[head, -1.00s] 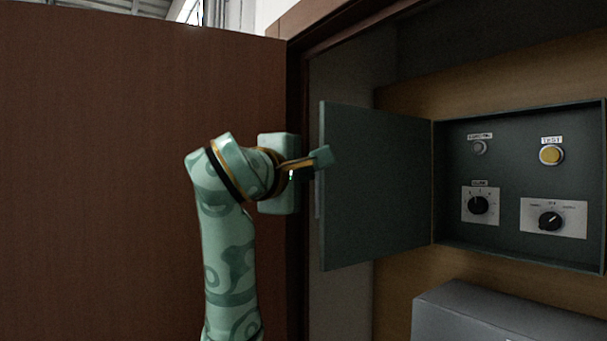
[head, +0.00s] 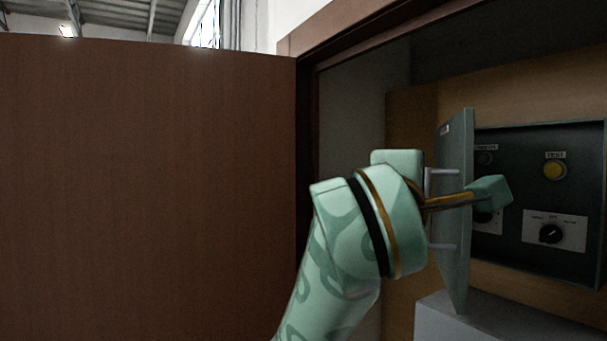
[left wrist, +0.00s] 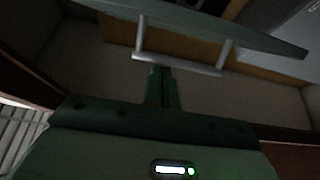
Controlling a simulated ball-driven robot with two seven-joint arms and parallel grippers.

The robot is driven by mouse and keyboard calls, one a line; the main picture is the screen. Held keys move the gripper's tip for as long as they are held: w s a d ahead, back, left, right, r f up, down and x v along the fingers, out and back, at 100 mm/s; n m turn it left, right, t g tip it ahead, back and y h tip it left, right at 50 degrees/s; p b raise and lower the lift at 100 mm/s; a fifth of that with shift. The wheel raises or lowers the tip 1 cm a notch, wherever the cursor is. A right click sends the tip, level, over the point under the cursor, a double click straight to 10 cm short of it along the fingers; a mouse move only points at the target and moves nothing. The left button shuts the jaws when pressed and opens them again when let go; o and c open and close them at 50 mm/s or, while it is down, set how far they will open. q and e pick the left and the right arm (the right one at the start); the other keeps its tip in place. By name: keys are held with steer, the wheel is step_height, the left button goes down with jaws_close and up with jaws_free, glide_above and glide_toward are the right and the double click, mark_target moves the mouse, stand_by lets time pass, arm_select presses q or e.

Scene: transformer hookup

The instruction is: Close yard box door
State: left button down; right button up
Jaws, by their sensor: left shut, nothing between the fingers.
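The yard box door (head: 456,225) is a grey-green panel, partly open and seen nearly edge-on in the head view. Its outer face carries a pale handle (head: 443,246), whose middle is hidden by my left arm. The dark box interior (head: 515,140) shows to the door's right. In the left wrist view, the door (left wrist: 250,36) crosses the top, with its handle bar (left wrist: 180,66) below it. My left gripper (left wrist: 161,72) is shut and empty, its tips at the bar; I cannot tell whether they touch. My right gripper is out of view.
The box holds a yellow button (head: 555,170) and black knobs (head: 551,234). A grey cabinet (head: 490,318) stands below the box. A large brown door panel (head: 150,190) fills the left, beside the brown frame (head: 305,130).

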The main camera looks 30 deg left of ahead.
arm_select(q)
steer(key=w+d+y, duration=0.1)
steer(key=w+d, duration=0.1)
steer(key=d, duration=0.7)
steer(key=w+d+n+y+p, duration=0.1)
steer(key=w+d, duration=0.2)
steer(key=d, duration=0.6)
steer(key=shift+w+n, duration=0.15)
steer(key=shift+n, duration=0.15)
